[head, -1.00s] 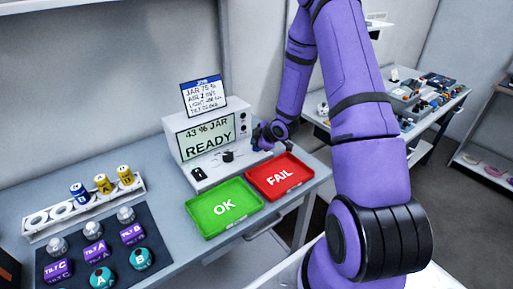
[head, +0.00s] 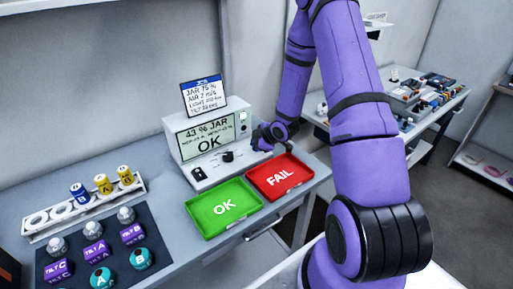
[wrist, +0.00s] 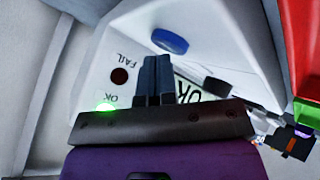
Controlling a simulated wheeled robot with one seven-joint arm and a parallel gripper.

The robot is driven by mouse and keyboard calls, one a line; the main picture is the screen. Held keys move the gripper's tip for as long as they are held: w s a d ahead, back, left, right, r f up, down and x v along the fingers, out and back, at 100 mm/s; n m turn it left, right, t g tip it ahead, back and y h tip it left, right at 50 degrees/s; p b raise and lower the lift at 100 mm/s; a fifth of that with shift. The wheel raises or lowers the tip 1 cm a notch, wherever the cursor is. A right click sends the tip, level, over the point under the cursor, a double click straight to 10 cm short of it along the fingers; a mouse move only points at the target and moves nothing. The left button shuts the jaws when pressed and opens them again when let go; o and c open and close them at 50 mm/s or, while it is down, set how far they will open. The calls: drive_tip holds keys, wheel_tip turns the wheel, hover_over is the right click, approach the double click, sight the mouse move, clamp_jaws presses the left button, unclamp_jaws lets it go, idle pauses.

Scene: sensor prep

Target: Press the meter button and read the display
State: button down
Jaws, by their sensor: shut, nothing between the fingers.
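The meter (head: 190,170) is a white box at the back of the bench. Its display (head: 207,137) reads "43 % JAR" on top, a small line I cannot read, and a large "OK". A green lamp (head: 243,115) is lit; in the wrist view the green light (wrist: 106,107) glows by the "OK" label, and the dark red "FAIL" lamp (wrist: 119,76) is unlit. The blue button (wrist: 170,41) lies just beyond my fingertips. My gripper (wrist: 157,59) is shut and empty, at the meter's right side; I cannot tell whether it touches the button.
A black knob (head: 228,156) is on the meter's front. A green OK tray (head: 208,231) and red FAIL tray (head: 262,190) lie in front. A rack (head: 58,227) and a dark mat (head: 140,222) with several sensors are left.

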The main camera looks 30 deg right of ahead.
drive_tip(key=shift+r, duration=0.85)
drive_tip(key=shift+r, duration=2.5)
